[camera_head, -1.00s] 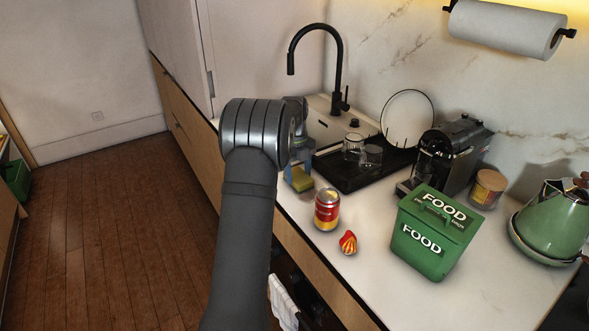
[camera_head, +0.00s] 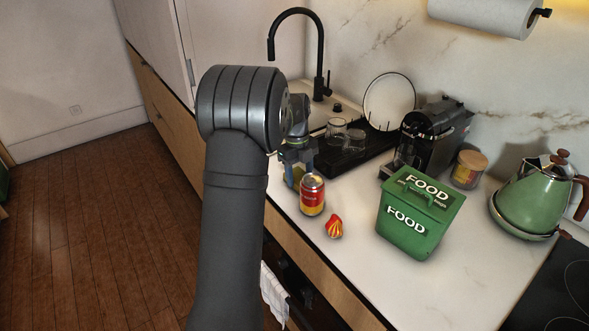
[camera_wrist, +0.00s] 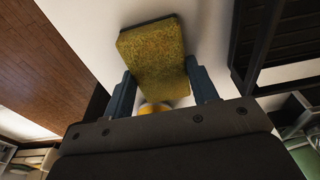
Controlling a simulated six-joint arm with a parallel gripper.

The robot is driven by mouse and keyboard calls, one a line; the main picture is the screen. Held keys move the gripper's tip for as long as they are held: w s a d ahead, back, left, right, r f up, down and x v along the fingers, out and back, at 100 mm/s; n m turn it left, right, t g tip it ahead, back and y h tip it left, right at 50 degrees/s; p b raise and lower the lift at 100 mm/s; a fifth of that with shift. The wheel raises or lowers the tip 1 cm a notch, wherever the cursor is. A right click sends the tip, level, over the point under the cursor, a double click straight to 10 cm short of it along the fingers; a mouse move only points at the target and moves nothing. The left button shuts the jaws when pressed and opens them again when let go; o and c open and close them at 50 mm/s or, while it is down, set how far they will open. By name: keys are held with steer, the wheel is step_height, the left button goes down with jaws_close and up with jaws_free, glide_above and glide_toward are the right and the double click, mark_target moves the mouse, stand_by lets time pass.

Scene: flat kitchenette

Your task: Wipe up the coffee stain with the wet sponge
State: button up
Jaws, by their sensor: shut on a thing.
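My gripper (camera_head: 298,172) is over the counter near its front edge, behind the soda can. In the wrist view its two blue-grey fingers (camera_wrist: 160,70) are shut on a yellow-green sponge (camera_wrist: 155,50), one finger on each side. The sponge sticks out beyond the fingertips over the pale counter. In the head view the sponge is mostly hidden by my gripper. I cannot tell whether it touches the counter. No coffee stain can be made out in either view.
A red and yellow can (camera_head: 312,195) and a crumpled wrapper (camera_head: 333,226) stand close to my gripper. A green food bin (camera_head: 412,222), coffee machine (camera_head: 432,135), jar (camera_head: 468,169) and kettle (camera_head: 532,200) are to the right. A black drying tray (camera_head: 350,155) holds glasses behind.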

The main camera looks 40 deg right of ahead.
steer(key=shift+s, duration=0.65)
steer(key=shift+w+r, duration=0.1)
steer(key=shift+w, duration=3.1)
steer(key=shift+w+f, duration=0.2)
steer(key=shift+w, duration=1.7)
steer(key=shift+w+r, duration=0.2)
steer(key=shift+w, duration=1.3)
steer(key=shift+w+f, duration=0.15)
steer(key=shift+w, duration=0.2)
step_height(320, 180, up, 8)
steer(key=shift+s, duration=0.1)
steer(key=n, duration=0.6)
steer(key=d+n+t+h, duration=0.1)
steer(key=n, duration=0.5)
steer(key=d+n, duration=0.1)
steer(key=n, duration=0.5)
